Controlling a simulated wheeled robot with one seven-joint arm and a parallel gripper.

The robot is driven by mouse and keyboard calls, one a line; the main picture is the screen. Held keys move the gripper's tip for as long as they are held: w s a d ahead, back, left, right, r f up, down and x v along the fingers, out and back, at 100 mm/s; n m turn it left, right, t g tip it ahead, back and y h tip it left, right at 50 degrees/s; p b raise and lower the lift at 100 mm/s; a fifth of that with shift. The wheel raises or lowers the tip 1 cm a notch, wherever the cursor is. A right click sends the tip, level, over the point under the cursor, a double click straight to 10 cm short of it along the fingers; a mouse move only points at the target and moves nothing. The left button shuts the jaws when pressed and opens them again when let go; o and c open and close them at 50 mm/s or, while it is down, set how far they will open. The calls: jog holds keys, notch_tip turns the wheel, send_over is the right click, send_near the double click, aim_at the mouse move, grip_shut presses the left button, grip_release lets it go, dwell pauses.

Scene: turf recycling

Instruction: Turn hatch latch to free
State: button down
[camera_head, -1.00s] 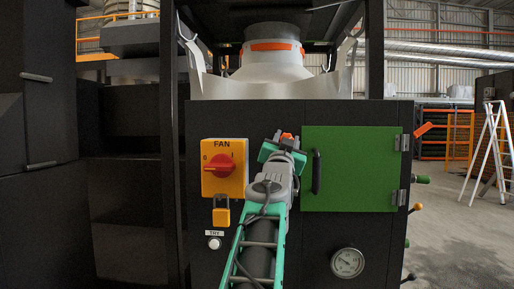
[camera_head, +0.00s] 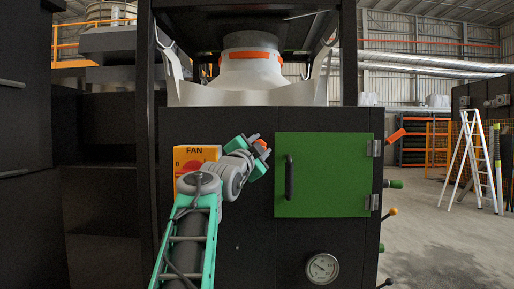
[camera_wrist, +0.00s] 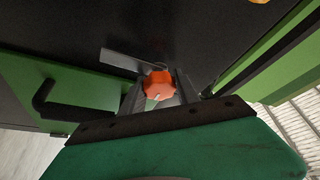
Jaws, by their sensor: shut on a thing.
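The hatch is a green door (camera_head: 340,185) with a black handle (camera_head: 289,178), set in a black cabinet front. It appears closed. In the wrist view the green door (camera_wrist: 95,88) is at the left with its handle (camera_wrist: 75,113). The hatch latch has an orange knob (camera_wrist: 158,85), and a grey bar (camera_wrist: 122,60) shows behind it. In the head view a bit of the orange knob (camera_head: 263,144) shows just left of the door's upper corner. My gripper (camera_head: 259,149) is shut on the knob, with one finger on each side. The fingers partly hide the latch.
A yellow fan switch (camera_head: 185,155) is left of the hatch, partly hidden by my arm. A gauge (camera_head: 322,268) sits below the door. Orange, green and yellow levers (camera_head: 395,135) stick out at the cabinet's right side. Open floor and a ladder (camera_head: 475,160) are further right.

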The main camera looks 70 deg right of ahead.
jog(key=shift+f, duration=0.1)
jog(key=c, duration=0.9)
grip_release()
jog(key=b+v, duration=0.2)
jog(key=v, duration=0.5)
jog(key=shift+a+b, duration=0.4)
